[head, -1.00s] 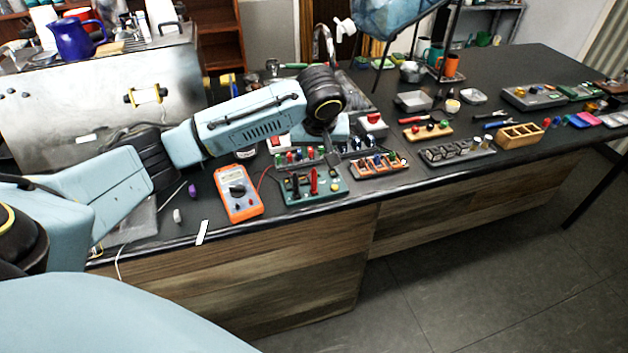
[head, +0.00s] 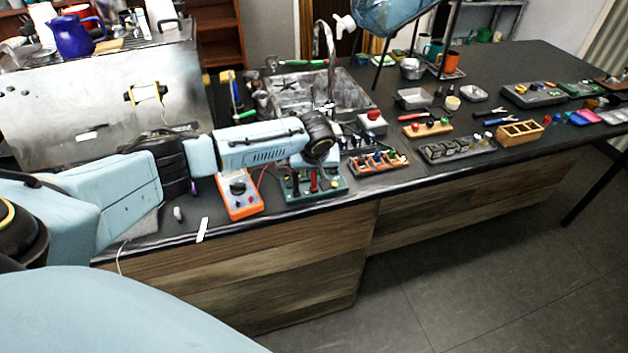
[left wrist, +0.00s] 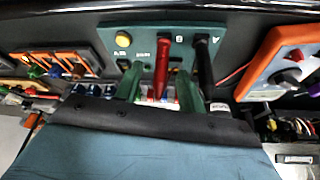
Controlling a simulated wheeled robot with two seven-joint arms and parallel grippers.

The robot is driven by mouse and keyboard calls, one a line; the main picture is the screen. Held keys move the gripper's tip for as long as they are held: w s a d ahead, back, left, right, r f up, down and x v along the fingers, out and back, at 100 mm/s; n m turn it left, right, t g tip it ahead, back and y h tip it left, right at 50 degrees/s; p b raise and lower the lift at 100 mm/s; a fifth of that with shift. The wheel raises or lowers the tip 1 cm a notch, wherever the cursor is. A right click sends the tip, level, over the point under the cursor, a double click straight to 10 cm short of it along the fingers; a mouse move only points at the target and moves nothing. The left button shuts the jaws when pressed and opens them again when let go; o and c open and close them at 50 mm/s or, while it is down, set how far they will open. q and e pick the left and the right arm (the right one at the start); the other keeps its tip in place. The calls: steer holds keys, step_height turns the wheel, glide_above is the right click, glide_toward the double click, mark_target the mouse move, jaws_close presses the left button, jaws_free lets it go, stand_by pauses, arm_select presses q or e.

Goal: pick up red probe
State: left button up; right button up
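The red probe (left wrist: 162,65) stands on a green board (left wrist: 126,35) between the two fingers of my left gripper (left wrist: 158,88) in the left wrist view. The fingers are apart, with gaps showing on both sides of the probe. A black probe (left wrist: 204,60) stands beside it, just outside one finger. In the head view, the red probe (head: 313,183) and the green board (head: 335,185) are at the front edge of the bench, below my left wrist. My left gripper's fingers are mostly hidden there. My right gripper is in neither view.
An orange multimeter (head: 238,203) lies left of the board, partly behind my arm. An orange rack (head: 378,163) with small parts is to the right. A red-button box (head: 372,122) and a sink (head: 310,90) are behind. The bench's far right back is fairly clear.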

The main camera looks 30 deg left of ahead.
arm_select(q)
jaws_close()
stand_by(0.3)
